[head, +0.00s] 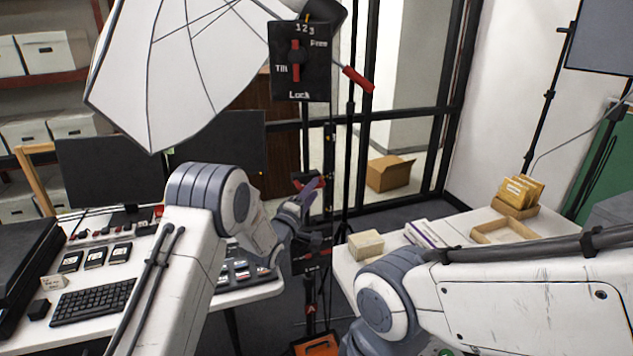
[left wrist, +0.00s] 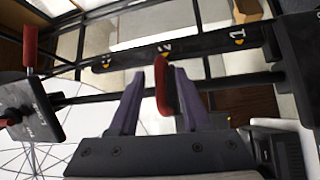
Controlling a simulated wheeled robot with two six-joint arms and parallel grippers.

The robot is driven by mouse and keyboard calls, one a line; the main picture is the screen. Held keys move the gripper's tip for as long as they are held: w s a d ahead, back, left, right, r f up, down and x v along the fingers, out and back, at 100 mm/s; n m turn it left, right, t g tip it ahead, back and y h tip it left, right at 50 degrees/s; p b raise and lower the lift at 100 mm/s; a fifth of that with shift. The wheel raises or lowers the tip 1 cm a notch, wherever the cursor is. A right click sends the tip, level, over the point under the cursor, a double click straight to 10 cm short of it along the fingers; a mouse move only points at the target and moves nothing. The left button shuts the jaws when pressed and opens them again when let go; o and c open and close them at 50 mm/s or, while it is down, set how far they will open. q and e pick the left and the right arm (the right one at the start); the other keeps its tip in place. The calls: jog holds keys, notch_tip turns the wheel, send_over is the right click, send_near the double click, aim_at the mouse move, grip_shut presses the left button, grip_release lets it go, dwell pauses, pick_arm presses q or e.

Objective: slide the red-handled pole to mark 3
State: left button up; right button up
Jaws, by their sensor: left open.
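A red handle (left wrist: 163,85) stands between the two purple fingers of my open left gripper (left wrist: 155,85) in the left wrist view. The fingers are around it; I cannot tell whether they touch it. Behind it runs a dark bar (left wrist: 200,46) with yellow marks numbered 1, 2 and 3. The handle is nearest mark 2, and mark 3 (left wrist: 105,63) lies left of it. In the head view, my left gripper (head: 308,196) is at the upright dark stand (head: 329,145), close to a red part (head: 306,182). My right gripper is out of view.
A black panel (head: 314,85) reads 1 2 3, Free, Tilt and Lock, with a red knob (head: 295,58). Another red grip (head: 358,80) sticks out beside it. A white umbrella (head: 185,65) hangs at upper left. Desks with monitors (head: 110,170) and boxes (head: 366,243) flank the stand.

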pick_arm(q)
jog(key=shift+p+x, duration=0.3)
jog(key=shift+x, duration=1.15)
grip_shut()
jog(key=shift+r, duration=0.2)
